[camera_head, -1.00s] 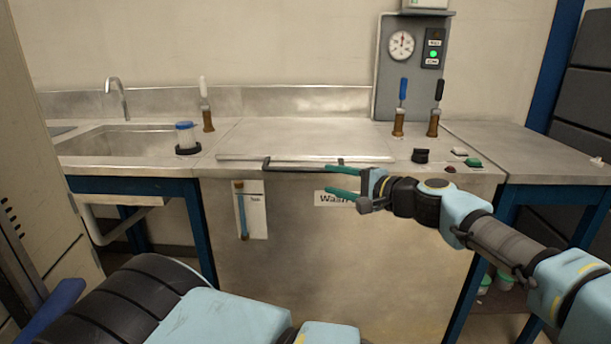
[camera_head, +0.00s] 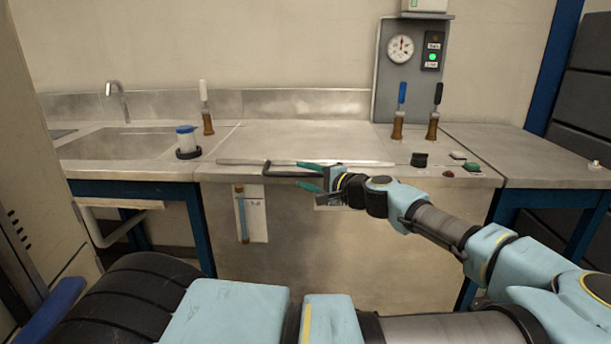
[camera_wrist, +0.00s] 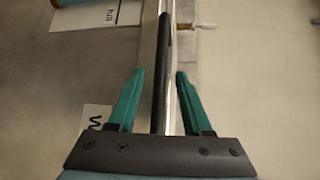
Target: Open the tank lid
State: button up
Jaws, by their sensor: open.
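The tank lid (camera_head: 300,140) is a flat metal panel lying closed on top of the steel tank (camera_head: 330,255). A dark bar handle (camera_head: 285,175) runs along its front edge. My gripper (camera_head: 298,174) has green fingers and is at the right part of the handle in the head view, partly covering it. In the wrist view my gripper (camera_wrist: 158,85) is open, and the dark handle bar (camera_wrist: 162,70) runs lengthwise between its two fingers. Neither finger visibly touches the bar.
A black knob (camera_head: 419,160) and buttons are at right. A level gauge (camera_head: 243,213) is on the tank front.

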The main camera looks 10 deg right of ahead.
jog(key=shift+c, duration=0.2)
grip_shut()
dwell(1.1)
